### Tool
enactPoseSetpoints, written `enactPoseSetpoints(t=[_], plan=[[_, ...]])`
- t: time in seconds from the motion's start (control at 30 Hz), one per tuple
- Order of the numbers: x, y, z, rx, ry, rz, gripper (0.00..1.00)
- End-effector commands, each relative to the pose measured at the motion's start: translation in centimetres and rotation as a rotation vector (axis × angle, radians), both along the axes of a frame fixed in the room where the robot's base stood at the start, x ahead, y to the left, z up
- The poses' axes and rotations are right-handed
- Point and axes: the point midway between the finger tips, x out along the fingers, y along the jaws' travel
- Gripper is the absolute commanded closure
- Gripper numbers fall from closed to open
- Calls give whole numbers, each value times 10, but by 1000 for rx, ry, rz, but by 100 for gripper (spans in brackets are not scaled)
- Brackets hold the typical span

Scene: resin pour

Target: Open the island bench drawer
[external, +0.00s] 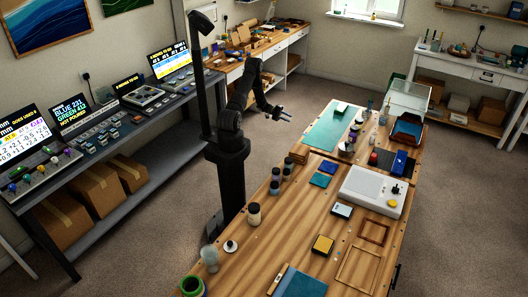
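The island bench (325,220) is the long wooden table in the middle of the external view. A dark bar handle (396,277) shows at its near right side, low in the picture. The drawer front itself is mostly hidden below the bench top's edge, and I see no drawer standing out. My gripper (287,115) is in the air on the far left side of the bench, well away from the handle. Its two fingers look apart, with nothing between them.
The bench top carries a white box device (373,191), wooden frames (358,268), small bottles (254,214), a green mat (328,130) and a clear case (408,101). A screen-lined bench (130,140) stands left. Carpet at right (470,210) is clear.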

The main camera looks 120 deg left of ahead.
Motion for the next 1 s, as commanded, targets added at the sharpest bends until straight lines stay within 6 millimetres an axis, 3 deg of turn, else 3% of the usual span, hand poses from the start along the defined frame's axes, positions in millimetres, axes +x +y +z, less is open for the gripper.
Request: enactPoseSetpoints(t=[0.2,0.43,1.0], plan=[[-2,-1,7,226,29,-41,75],[12,-2,4,260,32,-50,75],[129,-2,-21,258,32,-52,75]])
